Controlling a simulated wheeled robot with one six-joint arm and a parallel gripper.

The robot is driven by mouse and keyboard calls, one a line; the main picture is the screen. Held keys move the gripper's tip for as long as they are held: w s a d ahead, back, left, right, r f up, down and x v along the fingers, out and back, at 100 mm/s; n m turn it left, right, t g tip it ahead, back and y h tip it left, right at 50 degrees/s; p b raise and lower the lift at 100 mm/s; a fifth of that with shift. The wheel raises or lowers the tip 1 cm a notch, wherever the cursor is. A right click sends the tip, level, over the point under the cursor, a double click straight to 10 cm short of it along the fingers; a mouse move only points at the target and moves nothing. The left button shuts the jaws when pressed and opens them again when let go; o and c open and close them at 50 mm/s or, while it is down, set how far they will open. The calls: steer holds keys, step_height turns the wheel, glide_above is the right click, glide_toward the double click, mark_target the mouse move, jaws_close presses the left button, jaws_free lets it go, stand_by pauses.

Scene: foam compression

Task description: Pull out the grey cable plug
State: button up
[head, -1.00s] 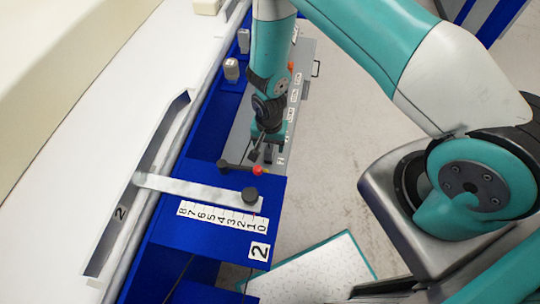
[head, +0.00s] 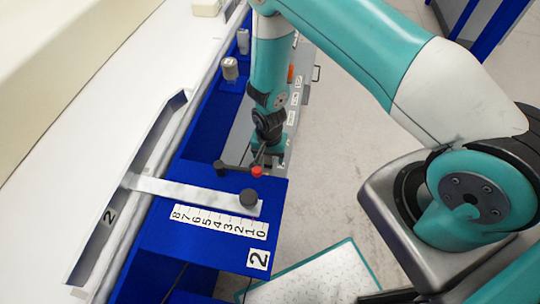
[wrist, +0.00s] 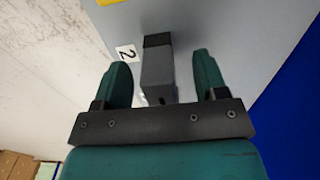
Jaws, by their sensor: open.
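The grey cable plug (wrist: 158,72) shows in the wrist view as a grey block with a black end, on a light grey panel. My gripper (wrist: 161,62) is open, with one green finger on each side of the plug. A gap shows between the plug and each finger, wider on the right. In the head view my gripper (head: 266,158) points down beside the blue bench, behind the red knob. I cannot make out the plug there.
A label "2" (wrist: 126,54) is left of the plug. A number scale (head: 220,222) lies nearer. Open floor (head: 340,150) is to the right.

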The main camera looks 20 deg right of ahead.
stand_by(0.4)
jaws_close()
steer(key=shift+r, duration=0.1)
steer(key=shift+r+p, duration=2.3)
steer(key=shift+r, duration=0.65)
